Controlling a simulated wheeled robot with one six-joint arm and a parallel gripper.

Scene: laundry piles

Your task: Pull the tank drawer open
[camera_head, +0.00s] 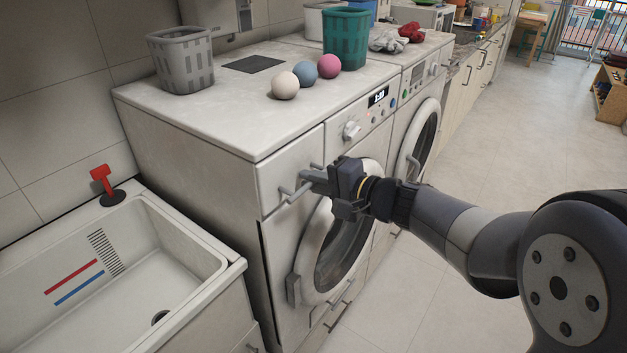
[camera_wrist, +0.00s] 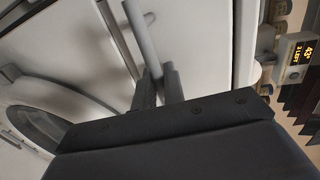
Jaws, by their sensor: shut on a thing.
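The tank drawer (camera_head: 279,168) is the pale front panel at the upper left of the near washing machine. It looks flush with the machine's front. Its grey bar handle (camera_head: 288,194) sticks out from the panel. My gripper (camera_head: 308,181) is at the handle, with its fingers around the bar. In the wrist view the handle (camera_wrist: 142,35) runs down between the two fingers (camera_wrist: 160,85), which are shut on it. Part of the handle is hidden by the fingers.
The machine's round door (camera_head: 340,250) lies just below my gripper, and a knob (camera_head: 351,130) is to the right of the drawer. Three balls (camera_head: 305,76) and a grey basket (camera_head: 182,62) stand on top. A sink (camera_head: 110,275) is at left. Open floor (camera_head: 480,180) lies at right.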

